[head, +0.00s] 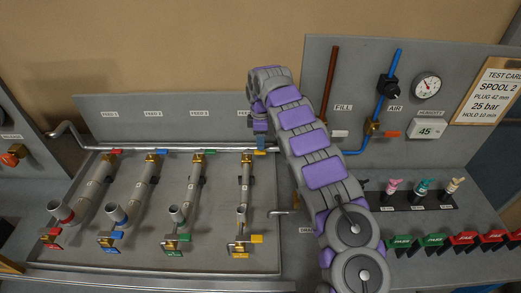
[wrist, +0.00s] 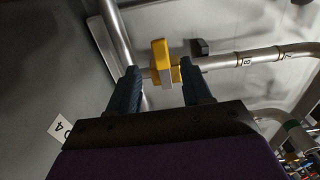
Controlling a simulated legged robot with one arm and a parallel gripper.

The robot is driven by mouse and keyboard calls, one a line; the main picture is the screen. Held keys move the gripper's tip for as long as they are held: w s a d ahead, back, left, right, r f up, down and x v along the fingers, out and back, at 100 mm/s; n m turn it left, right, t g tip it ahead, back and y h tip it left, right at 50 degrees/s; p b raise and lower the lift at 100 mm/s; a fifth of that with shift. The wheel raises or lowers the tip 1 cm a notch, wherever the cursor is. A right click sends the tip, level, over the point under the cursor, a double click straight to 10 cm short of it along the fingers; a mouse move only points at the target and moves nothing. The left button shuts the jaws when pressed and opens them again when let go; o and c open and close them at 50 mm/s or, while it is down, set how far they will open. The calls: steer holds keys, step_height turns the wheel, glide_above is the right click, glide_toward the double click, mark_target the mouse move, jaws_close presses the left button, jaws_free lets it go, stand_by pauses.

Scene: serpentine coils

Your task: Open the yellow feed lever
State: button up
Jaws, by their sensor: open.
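The yellow feed lever (wrist: 160,54) shows in the wrist view as a short yellow handle on a brass valve in a grey pipe. My gripper (wrist: 160,68) is open, with its two dark fingertips on either side of the lever and valve; I cannot tell whether either touches. In the head view the yellow lever (head: 261,152) sits at the top of the fourth feed pipe, by the silver header pipe. My gripper (head: 259,125) is just above it there, its fingers mostly hidden by the wrist and too small to make out.
Red (head: 117,151), blue (head: 162,152) and green (head: 210,152) levers line the header pipe (head: 180,149) to the left. A lower yellow tag (head: 257,239) is at the fourth pipe's near end. A panel with a gauge (head: 427,87) stands right of my arm.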

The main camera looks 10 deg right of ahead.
mark_target(255, 154)
steer(key=shift+f+b, duration=0.3)
steer(key=shift+f, duration=1.9)
jaws_close()
